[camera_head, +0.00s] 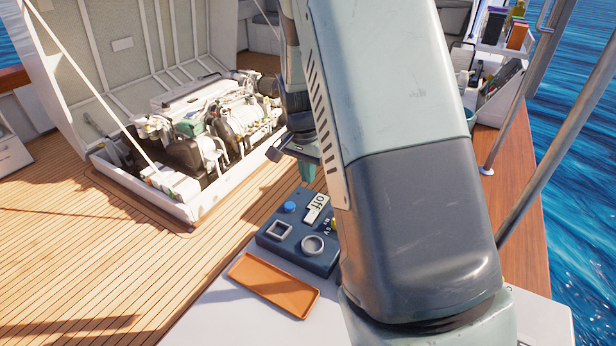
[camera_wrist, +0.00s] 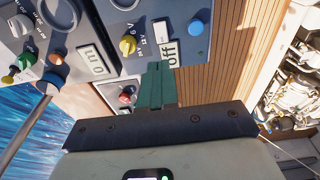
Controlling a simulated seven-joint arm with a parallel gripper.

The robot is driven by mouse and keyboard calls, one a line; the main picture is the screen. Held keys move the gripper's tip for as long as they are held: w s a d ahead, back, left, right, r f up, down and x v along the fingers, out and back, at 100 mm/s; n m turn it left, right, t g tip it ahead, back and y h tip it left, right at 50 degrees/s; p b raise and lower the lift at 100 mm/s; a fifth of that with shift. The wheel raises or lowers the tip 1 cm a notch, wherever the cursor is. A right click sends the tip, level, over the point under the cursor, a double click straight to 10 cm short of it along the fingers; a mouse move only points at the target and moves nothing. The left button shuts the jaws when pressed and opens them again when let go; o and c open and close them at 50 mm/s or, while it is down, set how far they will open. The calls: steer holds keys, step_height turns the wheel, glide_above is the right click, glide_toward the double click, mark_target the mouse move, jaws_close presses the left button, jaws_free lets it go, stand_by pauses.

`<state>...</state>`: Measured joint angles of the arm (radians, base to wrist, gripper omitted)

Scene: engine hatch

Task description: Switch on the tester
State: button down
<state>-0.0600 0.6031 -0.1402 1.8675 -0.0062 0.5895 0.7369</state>
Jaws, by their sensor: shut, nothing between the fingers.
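The tester is a dark blue box (camera_head: 272,242) on the pale bench top in the head view, partly hidden by my arm. Its panel fills the upper left of the wrist view (camera_wrist: 75,35). It has an "off" label (camera_wrist: 168,45), an "on" label (camera_wrist: 96,63), a yellow knob (camera_wrist: 128,45) with voltage marks and a blue button (camera_wrist: 196,27). In the head view the "off" label (camera_head: 316,208) also shows. My gripper's teal fingers (camera_wrist: 157,84) are shut and empty, close to the "off" label in the picture; contact cannot be told.
An orange tray (camera_head: 273,285) lies in front of the tester. An open engine hatch with an engine (camera_head: 215,120) is at the back left. Metal rails and a rack of bottles (camera_head: 505,30) stand at the right. Wooden deck is clear at the left.

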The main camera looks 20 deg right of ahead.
mark_target(314, 212)
steer(key=shift+w+d, duration=0.35)
steer(key=shift+w, duration=0.15)
steer(key=f, duration=0.4)
steer(key=w+d+f, duration=0.1)
steer(key=f, duration=0.8)
steer(key=shift+w+d+f, duration=0.25)
steer(key=shift+d+f, duration=0.05)
steer(key=shift+f, duration=0.1)
